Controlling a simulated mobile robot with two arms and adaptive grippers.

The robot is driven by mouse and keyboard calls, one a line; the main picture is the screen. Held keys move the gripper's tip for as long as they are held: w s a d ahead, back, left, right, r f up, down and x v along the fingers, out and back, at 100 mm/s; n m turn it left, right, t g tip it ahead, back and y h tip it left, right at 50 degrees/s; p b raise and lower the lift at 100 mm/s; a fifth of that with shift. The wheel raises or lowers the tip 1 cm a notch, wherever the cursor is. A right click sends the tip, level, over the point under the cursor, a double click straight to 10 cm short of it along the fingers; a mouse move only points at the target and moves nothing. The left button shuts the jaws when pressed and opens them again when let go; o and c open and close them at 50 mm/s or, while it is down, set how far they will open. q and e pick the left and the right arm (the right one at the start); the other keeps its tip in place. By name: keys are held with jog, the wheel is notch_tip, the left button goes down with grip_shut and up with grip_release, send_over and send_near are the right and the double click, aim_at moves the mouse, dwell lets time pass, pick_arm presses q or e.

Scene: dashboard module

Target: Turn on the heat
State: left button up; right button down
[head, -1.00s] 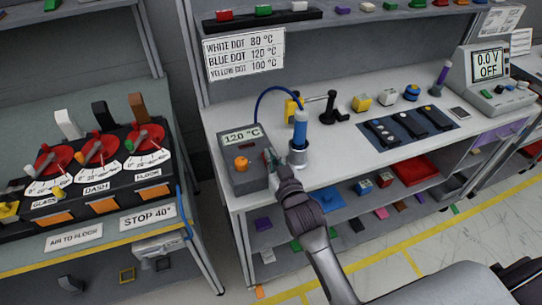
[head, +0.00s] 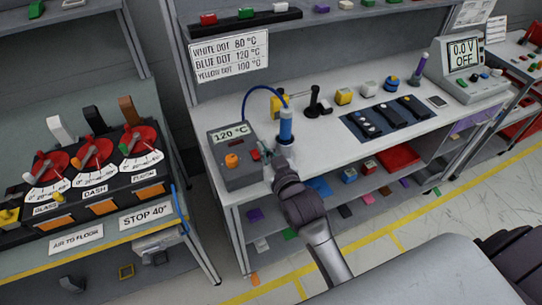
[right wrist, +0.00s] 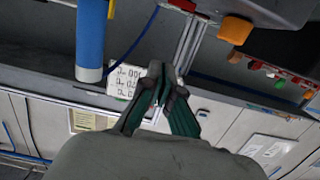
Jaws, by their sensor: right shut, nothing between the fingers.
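A grey heat station (head: 238,176) stands at the left end of the white bench. Its display (head: 230,134) reads 120 °C, and an orange knob (head: 232,160) and a red switch (head: 255,154) are on its face. The knob (right wrist: 235,30) and part of the red switch (right wrist: 183,5) show at the top of the right wrist view. A blue-handled tool (head: 286,126) stands upright in a holder beside the station, joined by a blue cable. My right gripper (head: 270,158) is shut and empty just right of the red switch; I cannot tell whether it touches. My left gripper is out of view.
A sign (head: 228,56) lists dot colours and temperatures. A black stand (head: 315,103), yellow blocks and a blue mat (head: 360,127) lie right of the tool. At left stands a panel with several red dials (head: 96,153). The bench's front strip is clear.

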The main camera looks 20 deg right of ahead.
jog(key=s, duration=0.1)
jog(key=s+r, duration=0.1)
jog(key=s, duration=0.2)
jog(key=shift+s+d+r+b, duration=0.15)
jog(key=shift+s+r+b, duration=0.05)
jog(key=shift+r+b, duration=0.15)
